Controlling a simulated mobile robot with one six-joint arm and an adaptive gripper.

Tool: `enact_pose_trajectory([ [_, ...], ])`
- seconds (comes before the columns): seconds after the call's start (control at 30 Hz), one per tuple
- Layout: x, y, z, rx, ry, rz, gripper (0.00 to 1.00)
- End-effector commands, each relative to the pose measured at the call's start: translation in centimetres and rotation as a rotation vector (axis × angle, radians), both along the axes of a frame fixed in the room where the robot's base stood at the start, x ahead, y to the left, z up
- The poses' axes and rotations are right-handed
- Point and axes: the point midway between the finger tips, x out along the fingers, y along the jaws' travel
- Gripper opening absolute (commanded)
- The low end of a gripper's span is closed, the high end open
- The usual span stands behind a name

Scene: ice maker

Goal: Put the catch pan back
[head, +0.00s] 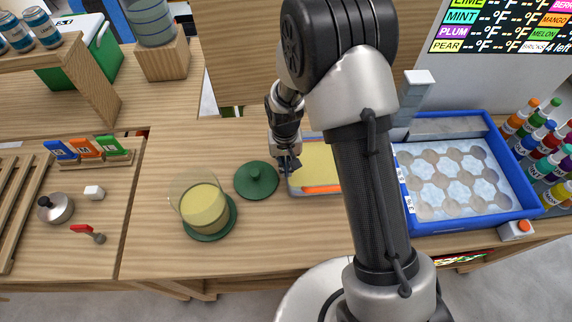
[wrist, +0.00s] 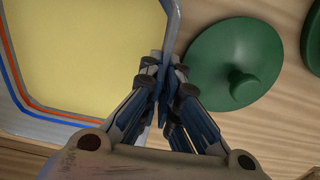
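The catch pan (head: 315,178) appears to be the shallow grey-rimmed tray with a yellow inside, lying on the wooden counter, partly hidden behind my arm in the head view. In the wrist view its yellow inside (wrist: 80,50) fills the upper left, edged by orange and blue lines. My gripper (head: 290,168) is at the pan's left edge. In the wrist view my gripper (wrist: 163,72) has its fingers close together on both sides of the rim, shut on it. The pan's right part is hidden.
A green lid (head: 256,180) lies just left of the pan; it also shows in the wrist view (wrist: 235,65). A clear container with yellow contents (head: 203,206) stands on a green base. A blue-framed ice tray (head: 515,205) is at right, with several bottles (head: 548,140) beyond.

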Motion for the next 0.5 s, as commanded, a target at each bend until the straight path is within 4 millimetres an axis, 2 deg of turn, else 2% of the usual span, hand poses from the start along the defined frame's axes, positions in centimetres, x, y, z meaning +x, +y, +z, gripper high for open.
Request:
enact_pose_trajectory([
  [0.03,-0.01,0.0,-0.11,0.0,0.0,0.0,0.05],
  [0.33,-0.02,0.0,-0.05,0.0,0.001,0.0,0.25],
  [0.5,-0.01,0.0,-0.05,0.0,0.0,0.0,0.25],
])
